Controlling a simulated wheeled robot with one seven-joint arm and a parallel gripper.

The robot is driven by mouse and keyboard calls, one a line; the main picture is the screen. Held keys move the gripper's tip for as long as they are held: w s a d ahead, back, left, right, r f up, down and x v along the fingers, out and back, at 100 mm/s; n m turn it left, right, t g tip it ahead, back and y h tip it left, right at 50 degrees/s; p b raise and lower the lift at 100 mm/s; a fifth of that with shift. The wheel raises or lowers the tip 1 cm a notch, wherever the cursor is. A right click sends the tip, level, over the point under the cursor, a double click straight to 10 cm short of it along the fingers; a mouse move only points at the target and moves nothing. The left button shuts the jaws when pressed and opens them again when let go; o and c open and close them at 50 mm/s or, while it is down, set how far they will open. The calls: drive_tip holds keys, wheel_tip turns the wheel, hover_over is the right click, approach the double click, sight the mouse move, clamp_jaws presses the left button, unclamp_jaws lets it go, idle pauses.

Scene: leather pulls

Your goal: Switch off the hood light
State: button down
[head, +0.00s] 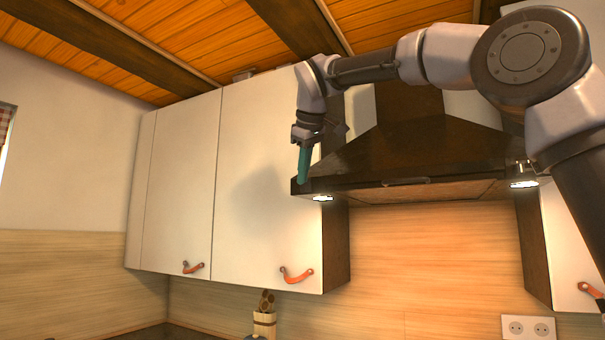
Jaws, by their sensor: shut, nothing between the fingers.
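The dark range hood (415,158) hangs at the upper right. Its left light (322,198) and right light (524,184) are both lit under the front edge. A small handle-like part (405,182) shows at the middle of the front edge; I cannot make out a switch. My gripper (302,180) points down with shut teal fingers, at the hood's left front corner. I cannot tell whether the fingertips touch the hood. Nothing shows between them.
White wall cabinets (178,190) with leather pulls (297,275) stand left of the hood. A utensil holder (264,323) is below, and a socket plate (528,328) is at the lower right. The space beneath the hood looks clear.

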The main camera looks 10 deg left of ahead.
drive_tip(key=shift+w+d+r+g, duration=0.1)
drive_tip(key=shift+w+d+g, duration=0.1)
drive_tip(key=shift+w+g, duration=0.25)
drive_tip(key=shift+s, duration=0.15)
drive_tip(key=shift+r, duration=0.1)
drive_tip(key=shift+r, duration=0.7)
